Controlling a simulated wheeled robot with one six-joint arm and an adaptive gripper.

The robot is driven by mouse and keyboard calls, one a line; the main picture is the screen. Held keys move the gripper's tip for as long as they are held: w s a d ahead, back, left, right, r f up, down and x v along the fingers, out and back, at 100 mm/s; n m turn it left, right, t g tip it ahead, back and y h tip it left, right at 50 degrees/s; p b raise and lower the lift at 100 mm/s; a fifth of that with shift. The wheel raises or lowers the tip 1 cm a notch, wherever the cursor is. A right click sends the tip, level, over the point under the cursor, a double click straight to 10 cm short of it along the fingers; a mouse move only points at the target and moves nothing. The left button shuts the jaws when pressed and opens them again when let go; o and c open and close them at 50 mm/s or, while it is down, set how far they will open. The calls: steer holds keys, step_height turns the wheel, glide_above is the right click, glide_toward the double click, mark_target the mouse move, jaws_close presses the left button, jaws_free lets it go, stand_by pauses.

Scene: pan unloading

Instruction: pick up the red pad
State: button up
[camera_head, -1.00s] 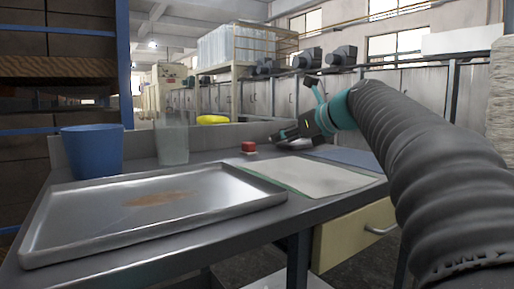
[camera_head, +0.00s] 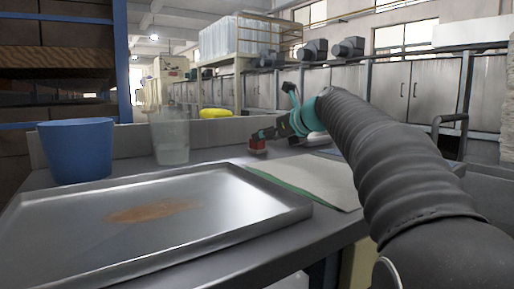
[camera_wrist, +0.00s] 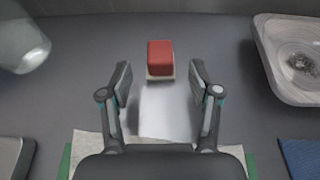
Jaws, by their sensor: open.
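The red pad (camera_wrist: 160,57) is a small red block on a pale base, lying on the grey table. In the wrist view it sits ahead of my gripper (camera_wrist: 161,82), centred between the two fingers and just beyond their tips. My gripper is open, with nothing between the fingertips. In the head view the red pad (camera_head: 257,146) is at the back of the table, and my gripper (camera_head: 262,134) is close beside it, partly overlapping it in the picture.
A metal tray (camera_head: 262,205) with a brown stain fills the front left. A blue bucket (camera_head: 77,150) and a clear container (camera_head: 171,140) stand behind it. A pale cloth on green (camera_head: 318,178) lies right of the tray.

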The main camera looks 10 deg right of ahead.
mark_target(257, 145)
steer(key=x, duration=0.5)
steer(key=shift+a+b, duration=0.1)
steer(key=shift+b, duration=0.25)
jaws_close()
